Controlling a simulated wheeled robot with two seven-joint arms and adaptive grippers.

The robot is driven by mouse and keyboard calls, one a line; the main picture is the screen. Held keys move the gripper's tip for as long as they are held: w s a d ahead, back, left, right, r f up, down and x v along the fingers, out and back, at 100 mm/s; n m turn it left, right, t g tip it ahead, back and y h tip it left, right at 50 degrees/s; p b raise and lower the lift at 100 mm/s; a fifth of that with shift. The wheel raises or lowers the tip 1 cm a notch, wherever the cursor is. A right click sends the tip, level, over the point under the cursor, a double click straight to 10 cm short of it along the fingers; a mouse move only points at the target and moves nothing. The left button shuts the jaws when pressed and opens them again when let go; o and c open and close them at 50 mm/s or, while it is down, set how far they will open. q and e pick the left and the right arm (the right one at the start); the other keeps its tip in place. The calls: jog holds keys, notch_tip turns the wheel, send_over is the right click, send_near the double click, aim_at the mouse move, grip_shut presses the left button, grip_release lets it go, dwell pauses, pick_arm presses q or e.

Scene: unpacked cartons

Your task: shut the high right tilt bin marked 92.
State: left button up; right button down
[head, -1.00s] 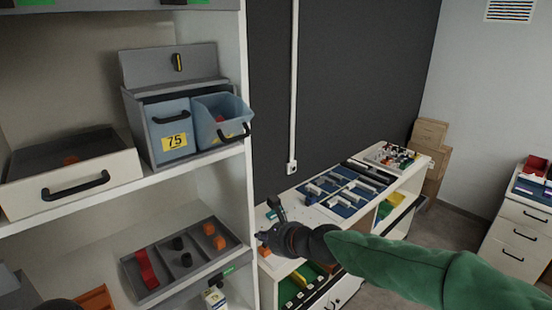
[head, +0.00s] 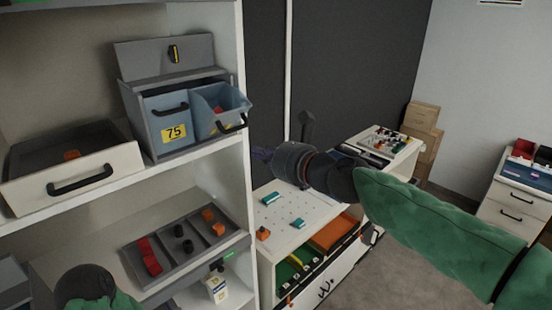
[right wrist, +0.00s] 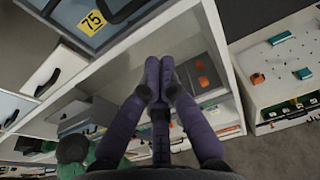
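The right tilt bin (head: 207,122) is light blue and tilted out, its open top showing a red item inside. My left gripper is not in view; a part of my left arm shows at the lower left.
A white drawer (head: 95,175) with a black handle is left of the housing. The shelf's white upright (head: 243,190) stands close to my right gripper. A grey tray (head: 190,245) with red, black and orange items is on the shelf below. A white workbench (head: 295,222) stands to the right.

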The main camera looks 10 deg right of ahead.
jog(key=w+a, duration=0.1)
jog(key=w+a+r+p, duration=0.1)
jog(key=w, duration=0.1)
jog(key=w+a, duration=0.1)
jog(key=shift+w+a+r+p, duration=0.15)
jog(key=shift+w+r+p, duration=0.2)
jog(key=shift+p, duration=0.05)
jog(key=shift+r, duration=0.15)
jog(key=shift+r+p, duration=0.25)
jog(key=shift+p, duration=0.2)
